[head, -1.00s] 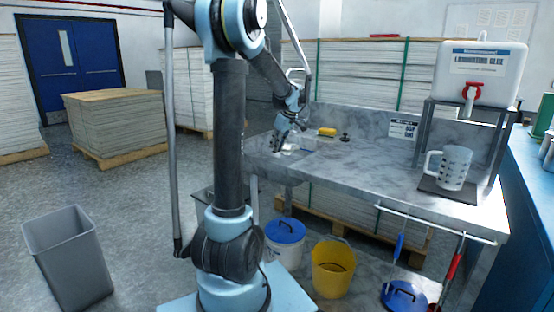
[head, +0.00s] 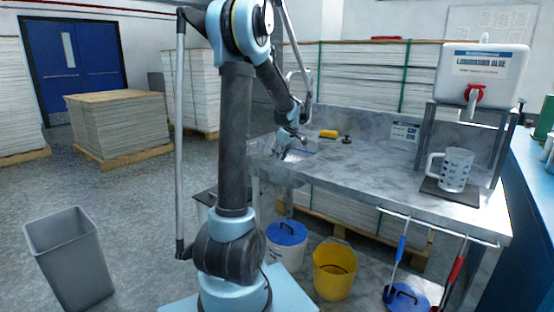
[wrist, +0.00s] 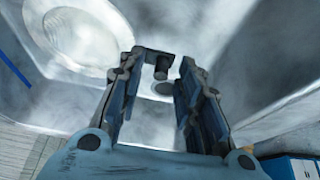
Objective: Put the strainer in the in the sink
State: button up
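My gripper (head: 291,138) is low over the sink (head: 277,149) at the counter's left end. In the wrist view its two blue fingers (wrist: 161,70) stand apart with a clear gap. A small dark cylinder and a grey disc (wrist: 163,88) show near the fingertips; I cannot tell what they are. A large round recess (wrist: 80,36), like a drain, shows in the pale basin at upper left. A small dark knobbed piece (head: 346,139), possibly the strainer, rests on the counter beside the sink. The sink floor is hidden in the head view.
A yellow sponge (head: 328,134) lies behind the sink. A tall curved tap (head: 308,85) rises there. A mug (head: 453,170) stands on a dark mat beneath a glue container (head: 480,75) at right. The counter's middle (head: 370,163) is clear. Buckets stand on the floor below.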

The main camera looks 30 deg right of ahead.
jog(key=v, duration=1.2)
jog(key=shift+m+g, duration=0.4)
jog(key=shift+g, duration=0.1)
jog(key=a, duration=0.9)
jog(key=s+a, duration=0.1)
jog(key=a, duration=0.4)
jog(key=shift+a+f, duration=0.25)
jog(key=shift+a, duration=0.05)
jog(key=s+a+f+m+g+h, duration=0.1)
jog(key=s+a+f, duration=0.4)
jog(key=a, duration=0.6)
jog(key=s+a+f+m, duration=0.1)
jog(key=s+a+f, duration=0.2)
jog(key=s+a, duration=0.6)
jog(key=s+a+f+m, duration=0.1)
jog(key=s+a+f, duration=0.5)
jog(key=s+f, duration=0.2)
jog(key=shift+s+a+f+h, duration=0.3)
jog(key=shift+f+h, duration=0.1)
jog(key=shift+f, duration=0.25)
